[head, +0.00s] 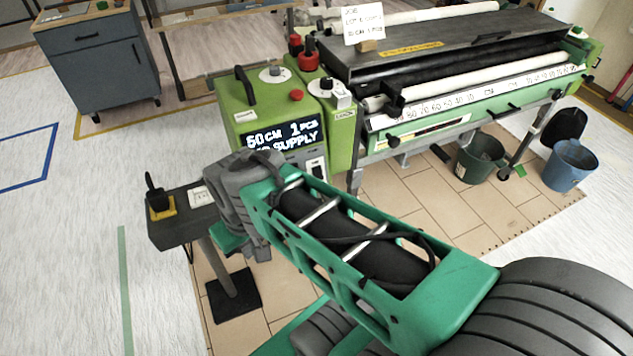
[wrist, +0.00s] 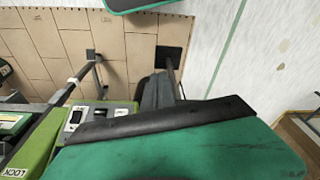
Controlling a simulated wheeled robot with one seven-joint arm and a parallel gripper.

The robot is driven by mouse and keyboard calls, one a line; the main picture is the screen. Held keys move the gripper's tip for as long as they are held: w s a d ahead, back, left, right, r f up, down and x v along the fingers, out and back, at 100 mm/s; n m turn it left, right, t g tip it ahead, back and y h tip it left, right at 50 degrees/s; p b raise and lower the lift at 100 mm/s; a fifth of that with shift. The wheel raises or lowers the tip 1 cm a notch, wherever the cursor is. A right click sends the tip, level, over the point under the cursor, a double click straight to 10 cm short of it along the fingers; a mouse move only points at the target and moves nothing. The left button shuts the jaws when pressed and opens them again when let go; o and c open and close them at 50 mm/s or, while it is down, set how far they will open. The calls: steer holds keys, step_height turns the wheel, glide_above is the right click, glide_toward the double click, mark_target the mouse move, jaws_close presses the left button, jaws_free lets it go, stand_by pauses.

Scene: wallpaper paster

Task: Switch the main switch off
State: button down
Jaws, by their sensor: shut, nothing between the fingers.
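The green control box (head: 240,105) of the pasting machine stands at the machine's left end, with a lit display reading 50CM 1PCS and SUPPLY. A small pale switch panel (head: 316,165) is low on its front, partly behind my arm. In the wrist view a white-framed dark rocker switch (wrist: 75,117) sits on the green housing, beside a second small pale fitting (wrist: 121,112). I cannot tell for sure which is the main switch or its position.
A small grey stand (head: 175,235) with a black plug-like item on a yellow base (head: 160,205) is left of my arm. A grey cabinet (head: 95,62) is at the back left. The left floor is open.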

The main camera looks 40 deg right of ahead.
mark_target(318, 178)
steer(key=w+d+f+m+t+y+b, duration=0.2)
steer(key=w+d+f+m+t+b, duration=0.2)
steer(key=d+f+m, duration=0.7)
steer(key=s+d+r+m+t+h, duration=0.2)
steer(key=d+m, duration=0.3)
steer(key=d, duration=0.3)
steer(key=s+d+r+m+t+h+b, duration=0.1)
steer(key=d+r+m+t+h, duration=0.1)
steer(key=d, duration=0.6)
steer(key=m+t+h, duration=0.1)
steer(key=m+t, duration=0.1)
steer(key=m, duration=0.1)
steer(key=shift+s+d+m+h, duration=0.25)
steer(key=shift+s+m+h, duration=0.05)
steer(key=shift+s+h, duration=0.1)
steer(key=b+x, duration=0.3)
steer(key=x, duration=1.1)
steer(key=shift+w+r, duration=0.1)
steer(key=shift+w, duration=0.05)
